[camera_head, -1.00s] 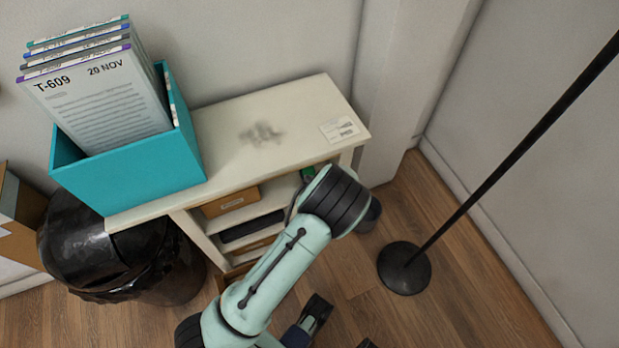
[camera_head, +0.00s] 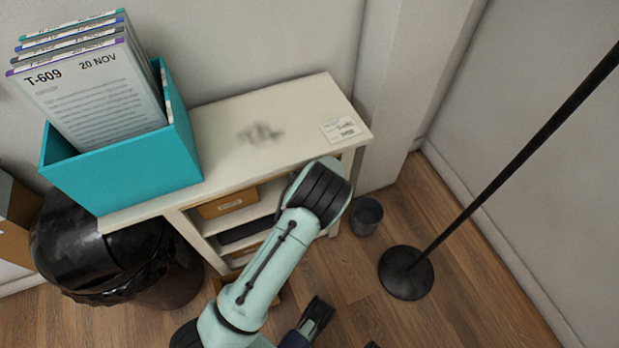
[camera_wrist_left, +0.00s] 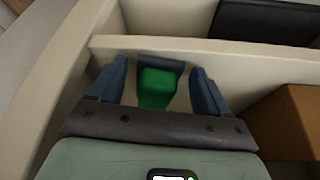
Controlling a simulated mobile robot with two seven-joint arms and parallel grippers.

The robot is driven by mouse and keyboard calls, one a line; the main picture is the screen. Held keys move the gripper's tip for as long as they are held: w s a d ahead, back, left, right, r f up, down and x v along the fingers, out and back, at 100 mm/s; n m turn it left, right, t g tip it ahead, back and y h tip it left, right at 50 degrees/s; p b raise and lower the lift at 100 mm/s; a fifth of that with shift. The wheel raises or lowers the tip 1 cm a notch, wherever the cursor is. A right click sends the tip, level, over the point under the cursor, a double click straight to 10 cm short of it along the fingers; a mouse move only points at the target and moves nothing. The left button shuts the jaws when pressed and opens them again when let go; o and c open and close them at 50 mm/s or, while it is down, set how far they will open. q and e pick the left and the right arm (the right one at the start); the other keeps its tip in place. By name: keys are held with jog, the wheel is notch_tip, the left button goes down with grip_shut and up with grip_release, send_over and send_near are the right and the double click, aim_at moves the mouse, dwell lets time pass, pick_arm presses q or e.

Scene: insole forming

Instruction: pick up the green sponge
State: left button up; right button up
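The green sponge (camera_wrist_left: 157,88) shows in the left wrist view as a small bright green block inside a cream shelf compartment. My left gripper (camera_wrist_left: 158,82) is open, with its two blue fingers on either side of the sponge and a visible gap to each. A dark piece sits just behind the sponge. In the head view the sponge and my left gripper are hidden behind my left arm's wrist at the shelf's right end. Part of my right gripper (camera_head: 317,318) shows at the bottom edge; its opening is unclear.
The cream shelf unit (camera_head: 290,105) holds a teal file box (camera_head: 125,178) on top and a brown box (camera_head: 228,203) inside. A black bin (camera_head: 85,255) stands left, a small grey cup (camera_head: 366,216) and a black pole base (camera_head: 406,273) right. Shelf dividers run close to the left gripper.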

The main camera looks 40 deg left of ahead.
pick_arm(q)
jog(key=c, duration=0.8)
jog(key=shift+r, duration=0.2)
jog(key=s+d+p, duration=0.1)
jog(key=s+d, duration=0.2)
jog(key=d, duration=0.1)
jog(key=s+d+p, duration=0.1)
jog(key=s+d, duration=0.3)
jog(key=d, duration=0.1)
jog(key=s+d+p, duration=0.1)
jog(key=s+d, duration=0.3)
jog(key=d, duration=0.1)
jog(key=shift+d+f+p, duration=0.1)
jog(key=shift+d+p, duration=0.1)
jog(key=shift+p, duration=0.15)
pick_arm(e)
jog(key=s+a+r+g+y, duration=0.1)
jog(key=s+a+r, duration=0.1)
jog(key=s+r, duration=0.2)
jog(key=shift+s+a+r+g, duration=0.2)
jog(key=shift+s+a+g, duration=0.2)
jog(key=shift+s, duration=0.45)
